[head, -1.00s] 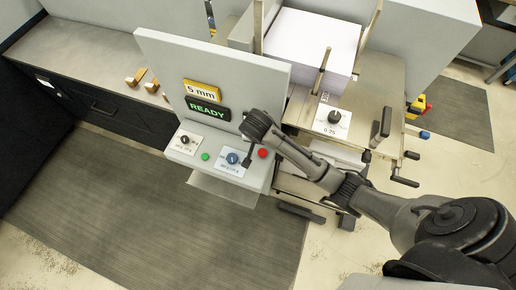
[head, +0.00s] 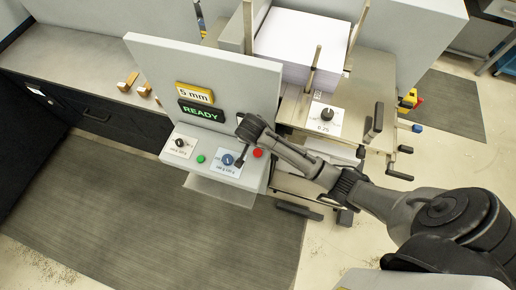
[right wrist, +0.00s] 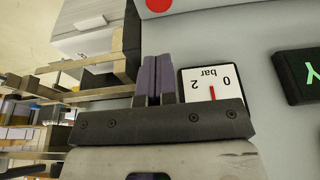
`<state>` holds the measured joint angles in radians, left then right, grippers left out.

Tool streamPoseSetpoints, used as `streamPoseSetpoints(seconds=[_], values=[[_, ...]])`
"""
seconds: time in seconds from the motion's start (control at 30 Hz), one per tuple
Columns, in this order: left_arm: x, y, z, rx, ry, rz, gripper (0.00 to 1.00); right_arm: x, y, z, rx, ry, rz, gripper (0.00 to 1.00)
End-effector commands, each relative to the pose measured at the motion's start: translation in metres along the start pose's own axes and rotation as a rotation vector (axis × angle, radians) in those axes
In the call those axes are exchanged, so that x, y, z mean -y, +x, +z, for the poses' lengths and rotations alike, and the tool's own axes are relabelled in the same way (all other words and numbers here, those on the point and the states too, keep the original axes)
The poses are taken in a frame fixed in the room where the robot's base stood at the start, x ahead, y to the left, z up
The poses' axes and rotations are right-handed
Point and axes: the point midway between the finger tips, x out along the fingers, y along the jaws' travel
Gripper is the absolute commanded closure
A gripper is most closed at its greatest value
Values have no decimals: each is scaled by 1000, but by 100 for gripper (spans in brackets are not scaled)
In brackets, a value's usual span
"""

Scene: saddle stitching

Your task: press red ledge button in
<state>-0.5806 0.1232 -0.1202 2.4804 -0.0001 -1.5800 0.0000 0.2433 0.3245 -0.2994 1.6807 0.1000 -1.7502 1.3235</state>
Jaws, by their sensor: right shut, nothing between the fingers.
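The red ledge button (head: 258,153) is a round red button at the right end of the ledge of a grey control panel. It also shows, cut off by the top edge, in the right wrist view (right wrist: 158,4). My right gripper (head: 240,161) points down over the ledge, between the red button and a blue knob (head: 227,159). Its fingers (right wrist: 154,78) are together and empty, apart from the red button in the wrist view. My left gripper is not in view.
A green button (head: 201,159) and a black knob (head: 180,142) sit farther left on the ledge. The upright panel carries a lit READY display (head: 202,111) and a 5 mm sign (head: 195,93). A gauge (right wrist: 211,84) is beside my fingers. A paper stack (head: 302,42) stands behind.

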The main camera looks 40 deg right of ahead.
Motion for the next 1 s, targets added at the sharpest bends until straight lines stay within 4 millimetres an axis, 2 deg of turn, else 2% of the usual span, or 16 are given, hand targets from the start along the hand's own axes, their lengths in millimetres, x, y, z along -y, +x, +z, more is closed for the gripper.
streamPoseSetpoints(seconds=[0.3,0.5,0.7,1.0], values=[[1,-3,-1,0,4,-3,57,0,60,-1,-1,-1,3,100],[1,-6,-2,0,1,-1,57,0,86,5,-1,-1,1,100],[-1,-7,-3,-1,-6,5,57,0,100,10,0,-2,0,100],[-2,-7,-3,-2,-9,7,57,0,104,12,0,-1,-1,100]])
